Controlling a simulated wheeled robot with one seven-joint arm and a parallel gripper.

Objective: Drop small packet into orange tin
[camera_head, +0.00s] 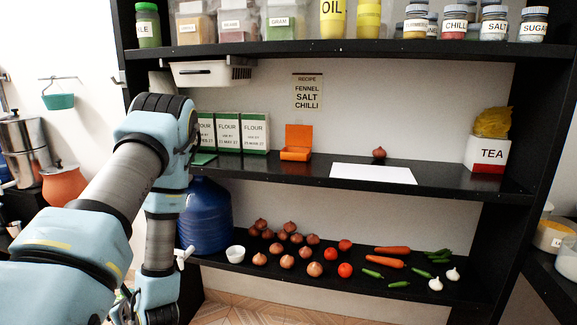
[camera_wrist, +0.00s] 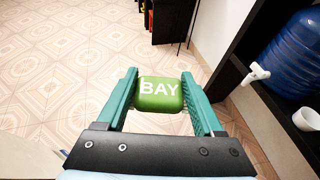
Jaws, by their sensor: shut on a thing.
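My gripper (camera_wrist: 160,98) shows in the wrist view, with its two green fingers shut on a small green packet (camera_wrist: 160,103) marked BAY. The packet is held in the air above the tiled floor. The orange tin (camera_head: 296,150) stands on the middle shelf in the head view, right of the flour packs, with its lid raised at the back. In the head view my arm reaches down at the left, well apart from the tin. My gripper and the packet are not clearly visible there.
Flour packs (camera_head: 228,132) stand left of the tin. A white sheet (camera_head: 372,174) and an onion (camera_head: 379,153) are to its right. A blue water container (camera_head: 205,216) with a tap stands on the lower shelf near my arm. A white bowl (camera_head: 235,254) is beside it.

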